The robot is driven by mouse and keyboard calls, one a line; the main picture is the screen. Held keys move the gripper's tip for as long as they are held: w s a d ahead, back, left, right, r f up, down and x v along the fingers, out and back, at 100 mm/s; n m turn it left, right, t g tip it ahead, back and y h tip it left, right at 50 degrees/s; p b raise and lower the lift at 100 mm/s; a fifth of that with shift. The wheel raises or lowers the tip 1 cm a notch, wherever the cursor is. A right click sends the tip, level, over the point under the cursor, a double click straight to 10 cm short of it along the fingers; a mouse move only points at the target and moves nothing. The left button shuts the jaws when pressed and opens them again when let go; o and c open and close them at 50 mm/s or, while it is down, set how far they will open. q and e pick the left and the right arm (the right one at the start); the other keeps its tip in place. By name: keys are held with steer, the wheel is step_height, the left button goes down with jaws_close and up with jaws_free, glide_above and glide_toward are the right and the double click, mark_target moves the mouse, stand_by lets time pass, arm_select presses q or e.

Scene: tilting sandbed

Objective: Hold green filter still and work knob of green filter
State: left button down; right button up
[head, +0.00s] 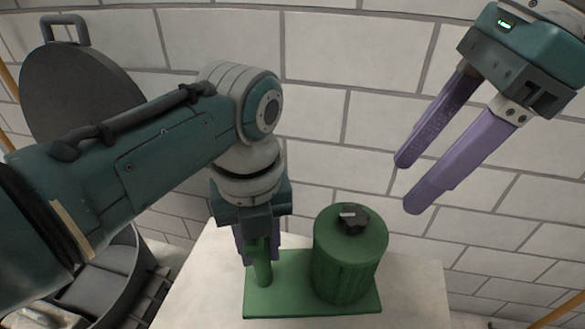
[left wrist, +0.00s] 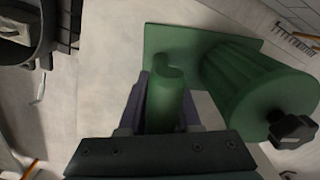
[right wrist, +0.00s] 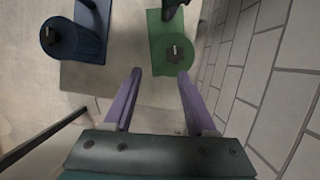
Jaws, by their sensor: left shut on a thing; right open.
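The green filter (head: 345,262) is a ribbed green cylinder standing on a green base plate with a green upright post (head: 262,270) at its left. A black knob (head: 354,219) with a pale mark sits on top of the cylinder; it also shows in the left wrist view (left wrist: 291,131). My left gripper (head: 258,250) is shut on the green post, which shows between its fingers in the left wrist view (left wrist: 163,100). My right gripper (head: 408,186) is open and empty, above and to the right of the knob. In the right wrist view the knob (right wrist: 174,56) lies beyond and between the fingertips.
The filter stands on a pale table (head: 420,290) close to a white block wall (head: 340,60). A blue filter (right wrist: 62,38) stands left of the green one in the right wrist view. A dark round vessel with an open lid (head: 75,90) is at the left.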

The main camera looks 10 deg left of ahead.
steer(key=shift+o, duration=1.3)
steer(key=w+a+r+m+y, duration=0.1)
steer(key=a+r+y, duration=0.5)
steer(key=a, duration=0.4)
steer(key=shift+r+t+y, duration=0.3)
steer(key=shift+r, duration=0.4)
steer(key=w+a+r+m+t+y, duration=0.2)
steer(key=w+r+m+t+y, duration=0.25)
steer(key=r, duration=0.45)
steer(key=w+a+r+m+t+y, duration=0.35)
steer(key=r+m, duration=0.25)
steer(key=r, duration=0.3)
steer(key=w+d+r+m+t+h, duration=0.3)
steer(key=w+d+m+t+h, duration=0.55)
steer(key=m, duration=0.75)
steer(key=w+d+f+m+h, duration=0.2)
steer(key=w+f+m+h, duration=0.35)
steer(key=m, duration=0.25)
steer(key=m+g+h, duration=0.5)
steer(key=m+g, duration=0.2)
steer(key=g, duration=1)
glide_above(355, 214)
step_height(355, 214, down, 21)
step_height(355, 214, down, 11)
steer(key=shift+s, duration=0.1)
